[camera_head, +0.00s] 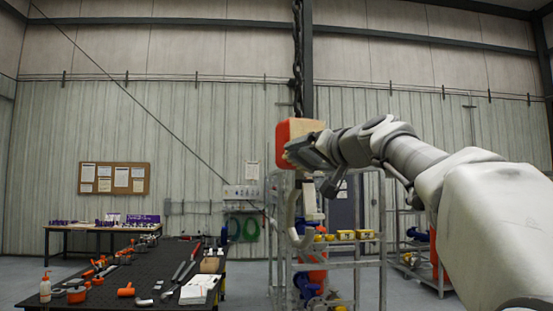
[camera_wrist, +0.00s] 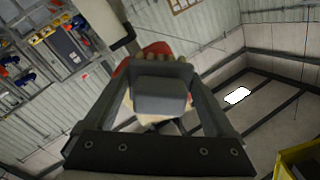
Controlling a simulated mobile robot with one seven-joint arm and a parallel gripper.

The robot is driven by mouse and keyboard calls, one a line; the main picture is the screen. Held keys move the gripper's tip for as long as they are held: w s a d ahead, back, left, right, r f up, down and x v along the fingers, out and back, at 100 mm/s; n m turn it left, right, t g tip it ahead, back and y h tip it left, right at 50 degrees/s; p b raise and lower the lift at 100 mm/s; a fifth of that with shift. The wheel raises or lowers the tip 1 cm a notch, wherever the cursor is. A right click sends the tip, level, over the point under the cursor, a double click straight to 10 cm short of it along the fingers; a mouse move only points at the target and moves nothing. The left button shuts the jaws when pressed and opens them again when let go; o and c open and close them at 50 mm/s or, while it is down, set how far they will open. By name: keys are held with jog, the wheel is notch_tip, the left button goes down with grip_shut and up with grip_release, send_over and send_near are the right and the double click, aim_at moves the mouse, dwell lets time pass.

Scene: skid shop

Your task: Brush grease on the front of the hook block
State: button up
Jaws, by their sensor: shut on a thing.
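The hook block (camera_head: 283,135), red with a tan part, hangs from a dark chain (camera_head: 297,60) in the head view. A pale hook (camera_head: 293,220) hangs below it. My gripper (camera_head: 298,152) is at the block and covers part of it. In the wrist view my gripper (camera_wrist: 160,100) is shut on a brush, whose grey body (camera_wrist: 160,97) lies between the fingers and whose pale bristles (camera_wrist: 160,58) show at its far end. The red of the hook block (camera_wrist: 124,68) shows close behind the brush. I cannot tell whether the bristles touch it. No grease can be made out.
A metal rack (camera_head: 340,262) with yellow bins stands below my arm. A table (camera_head: 85,229) stands by the back wall. Grey floor lies between bench and rack.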

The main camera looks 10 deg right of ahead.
jog(key=shift+w+d, duration=0.85)
jog(key=shift+d, duration=1.6)
jog(key=shift+s+a+b, duration=0.25)
jog(key=shift+s+a, duration=0.15)
jog(key=shift+a, duration=0.8)
jog(key=shift+s+a+b, duration=0.2)
jog(key=shift+s+a, duration=0.15)
jog(key=shift+a, duration=0.85)
jog(key=shift+s+a+b, duration=0.25)
jog(key=shift+s+a, duration=0.15)
jog(key=shift+a, duration=0.8)
jog(key=shift+s, duration=0.1)
jog(key=shift+b+v, duration=1.9)
jog(key=shift+v, duration=2.55)
